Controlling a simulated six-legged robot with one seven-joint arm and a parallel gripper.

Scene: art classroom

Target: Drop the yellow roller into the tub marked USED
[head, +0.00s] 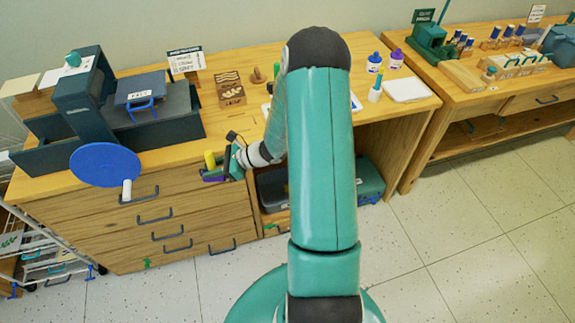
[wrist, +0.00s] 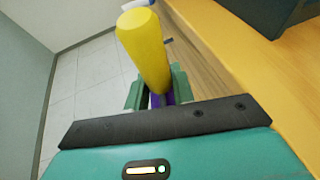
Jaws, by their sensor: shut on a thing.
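The yellow roller (head: 210,160) stands up from my gripper (head: 226,167), just off the front edge of the bench, above the drawers. In the wrist view the roller (wrist: 143,45) is a fat yellow cylinder leaning slightly, and its purple handle (wrist: 161,98) sits between the fingers of my gripper (wrist: 157,90). The gripper is shut on the roller at that purple part. I can read no USED marking on any tub. A dark open tub (head: 272,190) and a teal container (head: 370,181) sit in the shelf below the bench, partly hidden by my arm.
The wooden bench (head: 225,118) carries a dark press with a blue wheel (head: 106,165) at left, a brown block (head: 229,91), and bottles (head: 375,62) and a white tray (head: 406,90) at right. A second bench (head: 470,93) stands at far right. The floor (head: 455,235) is clear.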

